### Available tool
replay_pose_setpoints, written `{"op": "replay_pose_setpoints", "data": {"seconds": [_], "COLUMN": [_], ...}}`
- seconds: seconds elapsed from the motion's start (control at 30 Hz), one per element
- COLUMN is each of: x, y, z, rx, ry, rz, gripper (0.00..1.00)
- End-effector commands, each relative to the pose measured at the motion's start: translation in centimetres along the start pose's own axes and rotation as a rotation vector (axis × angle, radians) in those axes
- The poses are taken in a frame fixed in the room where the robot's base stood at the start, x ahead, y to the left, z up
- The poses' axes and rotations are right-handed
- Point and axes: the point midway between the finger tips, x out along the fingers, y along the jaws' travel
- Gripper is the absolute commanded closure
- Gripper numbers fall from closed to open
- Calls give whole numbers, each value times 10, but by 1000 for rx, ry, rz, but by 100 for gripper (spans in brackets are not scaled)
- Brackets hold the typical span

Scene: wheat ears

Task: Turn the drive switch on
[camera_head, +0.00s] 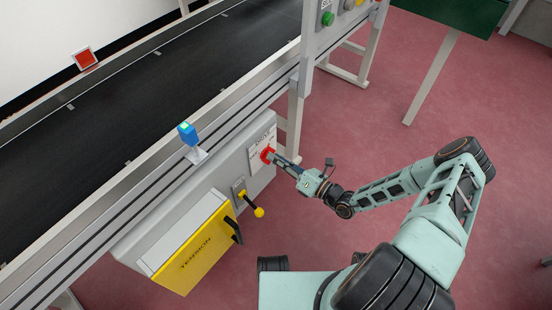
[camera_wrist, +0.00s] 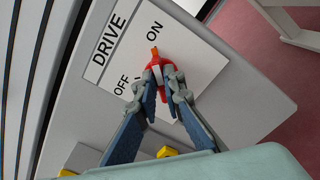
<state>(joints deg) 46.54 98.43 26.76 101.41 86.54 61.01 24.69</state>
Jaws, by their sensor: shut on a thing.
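The drive switch is a red rotary knob (camera_wrist: 157,62) on a white plate (camera_wrist: 200,68) marked DRIVE, OFF and ON. In the wrist view its orange pointer tip lies just beside the word ON and points towards it, away from OFF. My gripper (camera_wrist: 161,88) is shut on the knob, one finger on each side, and hides its lower part. In the head view the red switch (camera_head: 267,154) is at the right end of the grey box, with my gripper (camera_head: 275,158) reaching it from the right.
A yellow TENSION box (camera_head: 192,252) and a yellow-knobbed lever (camera_head: 258,212) are to the left of the switch. A conveyor belt (camera_head: 130,110) runs behind, with a blue sensor (camera_head: 187,132) on its rail. A frame post (camera_head: 294,118) stands close right.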

Motion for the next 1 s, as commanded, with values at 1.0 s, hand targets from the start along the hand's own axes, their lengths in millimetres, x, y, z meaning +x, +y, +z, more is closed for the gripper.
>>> {"op": "replay_pose_setpoints", "data": {"seconds": [1.0], "x": [0], "y": [-1], "z": [0], "rx": [75], "ry": [0], "rz": [-1], "gripper": [74]}}
